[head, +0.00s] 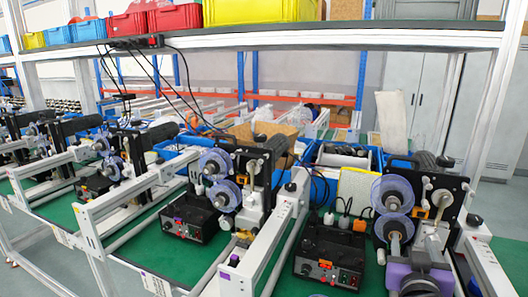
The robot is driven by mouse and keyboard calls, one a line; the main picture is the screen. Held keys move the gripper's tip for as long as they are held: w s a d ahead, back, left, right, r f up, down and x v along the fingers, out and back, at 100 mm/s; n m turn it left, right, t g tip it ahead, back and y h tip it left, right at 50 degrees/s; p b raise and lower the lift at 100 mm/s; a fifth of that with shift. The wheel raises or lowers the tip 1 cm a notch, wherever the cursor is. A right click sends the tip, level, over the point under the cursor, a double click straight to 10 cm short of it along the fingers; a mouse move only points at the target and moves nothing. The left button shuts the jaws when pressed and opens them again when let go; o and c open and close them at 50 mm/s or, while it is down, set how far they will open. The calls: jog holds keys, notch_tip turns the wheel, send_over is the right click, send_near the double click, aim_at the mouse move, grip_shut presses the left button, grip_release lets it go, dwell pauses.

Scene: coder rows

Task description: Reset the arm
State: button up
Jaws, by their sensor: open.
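No gripper fingers can be made out in the head view. A lavender and dark grey part (416,277) shows at the bottom right, in front of the nearest coder; I cannot tell whether it belongs to my arm. The nearest coder (425,200) has a black plate with translucent blue discs and stands at the right of the bench. A second coder (240,178) of the same kind stands near the middle. More coders (115,150) run off to the left in a row.
White rails (262,240) cross the green bench top (130,215). Black control boxes (330,255) and (190,222) sit between them. An overhead shelf (300,40) carries red, yellow and blue bins. Blue crates (345,155) stand behind the coders. Bare green strips show between the rails.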

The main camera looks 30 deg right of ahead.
jog(key=s+a+f+n+t+y, duration=0.3)
jog(key=a+f+n+y, duration=0.25)
jog(key=a, duration=0.35)
jog(key=s+a+f+n+t+y, duration=0.2)
jog(key=s+a+f+n+y, duration=0.15)
jog(key=a+f, duration=0.45)
jog(key=s+a+r+y, duration=0.1)
jog(key=s+a+y, duration=0.4)
jog(key=s+a, duration=1.1)
jog(key=shift+a, duration=0.15)
